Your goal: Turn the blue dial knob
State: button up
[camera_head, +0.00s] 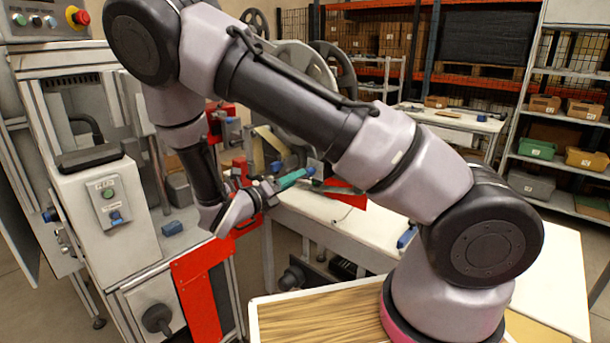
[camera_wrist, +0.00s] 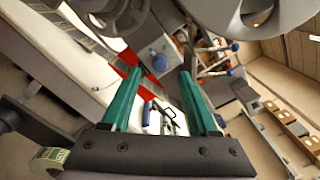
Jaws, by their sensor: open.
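Several blue knob-like parts show, and I cannot tell for certain which is the task's dial. In the head view, one blue knob (camera_head: 116,216) sits on the grey control box at the left, below a green button. In the wrist view, a blue knob (camera_wrist: 160,63) on a grey box lies just beyond the fingertips, roughly between them but apart from them. My gripper (camera_head: 296,178) is in the middle of the head view, partly hidden by my arm, with teal fingers. In the wrist view my gripper (camera_wrist: 160,78) is open, with nothing between its fingers.
Large tape reels (camera_head: 305,65) stand behind my arm. A white table (camera_head: 350,228) runs to the right, with red metal parts near my gripper. A red bracket (camera_head: 203,290) stands at lower left. Shelves (camera_head: 550,160) with bins are at the far right.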

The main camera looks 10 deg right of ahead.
aim_at(309, 172)
jog(key=shift+x, duration=2.7)
grip_shut()
